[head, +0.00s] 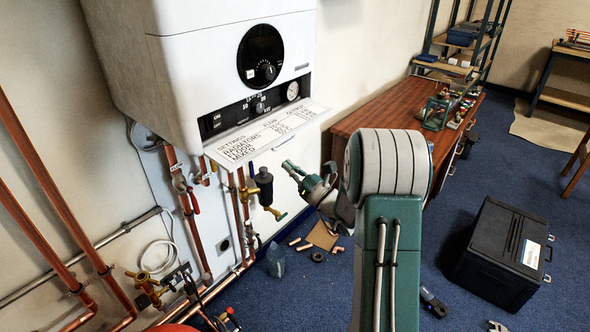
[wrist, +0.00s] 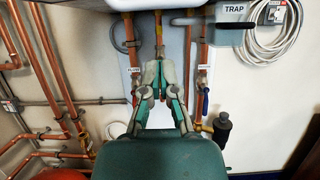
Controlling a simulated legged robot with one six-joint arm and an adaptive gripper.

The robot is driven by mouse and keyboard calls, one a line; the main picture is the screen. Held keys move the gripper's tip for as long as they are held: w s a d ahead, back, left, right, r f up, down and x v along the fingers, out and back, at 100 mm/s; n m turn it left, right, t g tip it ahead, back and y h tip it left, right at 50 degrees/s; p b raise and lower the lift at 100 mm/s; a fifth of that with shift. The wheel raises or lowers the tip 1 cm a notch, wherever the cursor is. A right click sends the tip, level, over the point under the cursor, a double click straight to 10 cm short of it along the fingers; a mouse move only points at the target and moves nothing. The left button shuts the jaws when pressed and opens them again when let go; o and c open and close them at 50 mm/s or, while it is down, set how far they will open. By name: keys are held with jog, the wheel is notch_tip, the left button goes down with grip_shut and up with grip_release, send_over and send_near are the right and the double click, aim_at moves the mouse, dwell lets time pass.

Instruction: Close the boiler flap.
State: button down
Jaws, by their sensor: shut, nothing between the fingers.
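The white boiler (head: 235,60) hangs on the wall in the head view. Its flap (head: 268,130) is open, folded down and sticking out below the control panel (head: 255,105), with the printed settings table facing up. My gripper (head: 288,166) is below and to the right of the flap, apart from it in the picture. In the wrist view my gripper (wrist: 160,82) points at the pipes under the boiler, its fingers together and empty. In that view I cannot clearly tell the flap from the boiler's underside at the top edge.
Copper pipes (head: 240,215) with valves run below the boiler, beside a dark cylindrical fitting (head: 264,187). A wooden bench (head: 385,105) stands along the wall to the right. A black case (head: 500,255) sits on the blue floor. A coiled white cable (wrist: 278,30) hangs at upper right.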

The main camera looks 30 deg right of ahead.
aim_at(276, 135)
jog(key=x, duration=0.7)
jog(key=shift+s+d+r, duration=0.25)
jog(key=shift+s+r, duration=0.05)
jog(key=shift+s, duration=0.35)
jog(key=shift+s+d+r, duration=0.25)
jog(key=shift+s+d, duration=0.05)
jog(key=shift+s, duration=0.35)
jog(key=shift+s+d+r, duration=0.25)
jog(key=shift+s+r, duration=0.05)
jog(key=shift+s, duration=0.4)
jog(key=shift+d, duration=0.1)
jog(key=shift+s+r+g, duration=0.15)
jog(key=shift+r+g, duration=0.1)
jog(key=shift+g, duration=0.15)
jog(key=shift+r+h, duration=0.1)
jog(key=shift+h, duration=0.2)
